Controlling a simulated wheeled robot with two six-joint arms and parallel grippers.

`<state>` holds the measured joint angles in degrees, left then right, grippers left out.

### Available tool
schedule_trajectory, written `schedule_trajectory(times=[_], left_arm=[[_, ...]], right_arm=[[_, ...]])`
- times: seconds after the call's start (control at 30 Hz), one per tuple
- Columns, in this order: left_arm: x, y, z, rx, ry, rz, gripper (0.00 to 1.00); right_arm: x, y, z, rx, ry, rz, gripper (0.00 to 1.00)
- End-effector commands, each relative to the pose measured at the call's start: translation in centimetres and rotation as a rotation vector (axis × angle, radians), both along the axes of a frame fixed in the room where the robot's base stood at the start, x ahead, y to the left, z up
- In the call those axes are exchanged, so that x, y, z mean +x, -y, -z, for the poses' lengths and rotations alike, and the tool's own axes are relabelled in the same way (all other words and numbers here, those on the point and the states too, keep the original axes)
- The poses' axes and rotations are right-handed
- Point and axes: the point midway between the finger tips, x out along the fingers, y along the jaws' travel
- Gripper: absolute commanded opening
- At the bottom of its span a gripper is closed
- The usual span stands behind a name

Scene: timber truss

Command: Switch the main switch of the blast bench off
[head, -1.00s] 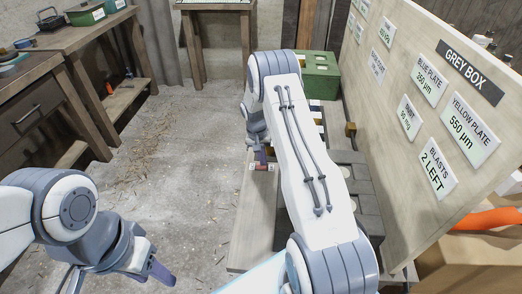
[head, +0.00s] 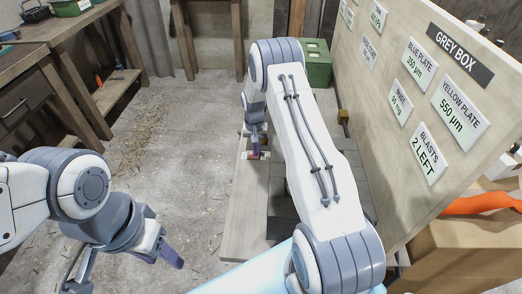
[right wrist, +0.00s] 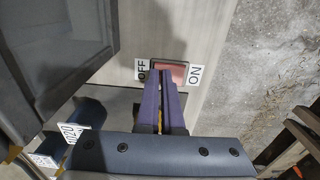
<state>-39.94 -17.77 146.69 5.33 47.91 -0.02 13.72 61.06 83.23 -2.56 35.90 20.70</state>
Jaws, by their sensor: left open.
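The main switch shows as a red rocker (right wrist: 175,73) on the pale bench board in the right wrist view, between a white OFF label (right wrist: 142,69) on its left and an ON label (right wrist: 195,75) on its right. My right gripper (right wrist: 162,74) is shut, with its purple fingertips over the OFF-side part of the rocker. They cover part of it, and I cannot tell whether they touch it or which way it is tipped. In the head view my right gripper (head: 255,152) is at the bench's left edge. My left gripper (head: 128,272) is open and empty over the floor.
A sign board (head: 385,130) with a GREY BOX plate and several labels stands right of the bench (head: 244,215). A green box (head: 316,66) is at the bench's far end. A wooden workbench (head: 50,45) is at the left. The floor (head: 185,150) between is clear except for shavings.

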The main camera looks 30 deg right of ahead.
Motion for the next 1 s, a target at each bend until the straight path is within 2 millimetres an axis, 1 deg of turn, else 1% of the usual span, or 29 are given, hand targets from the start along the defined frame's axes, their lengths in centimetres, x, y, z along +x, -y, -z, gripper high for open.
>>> schedule_trajectory(times=[0.03,0.57,1.0], left_arm=[[0.0,0.0,0.2,0.000,0.000,0.000,0.50],[0.0,0.0,0.4,0.000,0.000,0.000,0.50],[0.0,0.0,0.6,0.000,0.000,0.000,0.50]], right_arm=[[-0.5,0.3,1.1,0.000,-0.009,0.002,0.00],[-0.6,0.4,1.4,-0.002,-0.011,0.003,0.00],[0.4,-1.3,1.2,-0.001,-0.010,0.001,0.00]])
